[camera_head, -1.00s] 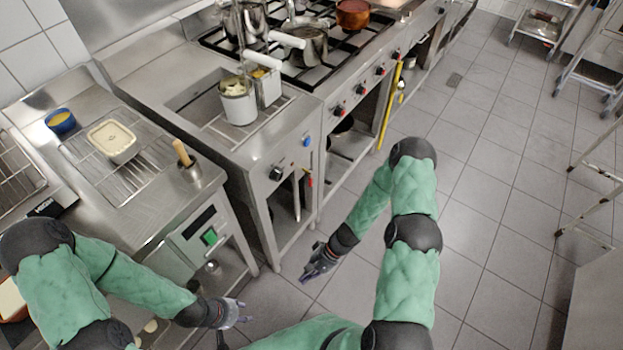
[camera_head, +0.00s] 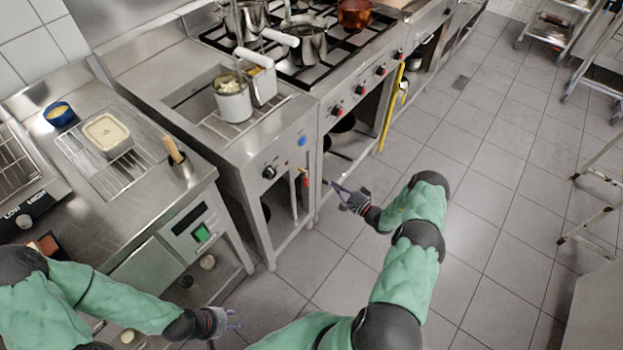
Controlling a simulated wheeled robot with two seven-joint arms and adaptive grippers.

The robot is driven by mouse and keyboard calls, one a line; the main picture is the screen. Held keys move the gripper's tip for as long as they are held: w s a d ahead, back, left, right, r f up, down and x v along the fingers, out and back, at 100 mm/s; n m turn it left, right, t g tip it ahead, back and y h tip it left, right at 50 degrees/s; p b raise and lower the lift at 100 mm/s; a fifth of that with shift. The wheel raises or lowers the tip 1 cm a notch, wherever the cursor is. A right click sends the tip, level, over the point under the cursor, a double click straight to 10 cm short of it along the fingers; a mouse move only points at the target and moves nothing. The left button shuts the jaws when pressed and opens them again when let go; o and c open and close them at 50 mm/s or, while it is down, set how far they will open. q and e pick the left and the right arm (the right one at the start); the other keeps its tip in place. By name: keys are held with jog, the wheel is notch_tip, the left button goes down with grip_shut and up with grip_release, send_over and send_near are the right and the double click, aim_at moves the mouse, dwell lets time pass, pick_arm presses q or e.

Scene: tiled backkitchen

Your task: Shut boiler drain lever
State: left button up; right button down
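The drain lever (camera_head: 306,182) is a small red handle on the front of the boiler unit, at a thin vertical pipe (camera_head: 293,193) under the counter. It is small, and I cannot tell its exact angle. My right gripper (camera_head: 335,194) is just to the right of the lever in the picture, with its fingers apart and pointing left toward it. A gap shows between the fingers and the lever, and nothing is held. My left gripper (camera_head: 236,319) is low over the floor at the bottom, away from the lever, its fingers apart and empty.
The boiler (camera_head: 215,123) holds baskets (camera_head: 234,104) with white handles. A long yellow bar (camera_head: 391,105) stands along the stove front (camera_head: 345,98). The tiled floor (camera_head: 490,200) on the right is open.

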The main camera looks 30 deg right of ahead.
dwell(0.3)
jog(key=b+x, duration=0.4)
jog(key=x, duration=0.6)
jog(key=shift+w+a+f, duration=0.1)
jog(key=shift+a, duration=0.1)
pick_arm(q)
notch_tip(320, 180, down, 4)
jog(key=shift+f, duration=0.2)
pick_arm(e)
jog(key=s+a, duration=0.2)
jog(key=a, duration=0.1)
jog(key=shift+s, duration=0.25)
pick_arm(q)
jog(key=shift+r, duration=0.1)
jog(key=shift+w+r+p, duration=0.3)
jog(key=shift+w+r, duration=0.1)
jog(key=shift+w, duration=0.3)
pick_arm(e)
jog(key=shift+s+a+m, duration=0.1)
jog(key=shift+a+m, duration=0.05)
jog(key=shift+m, duration=0.35)
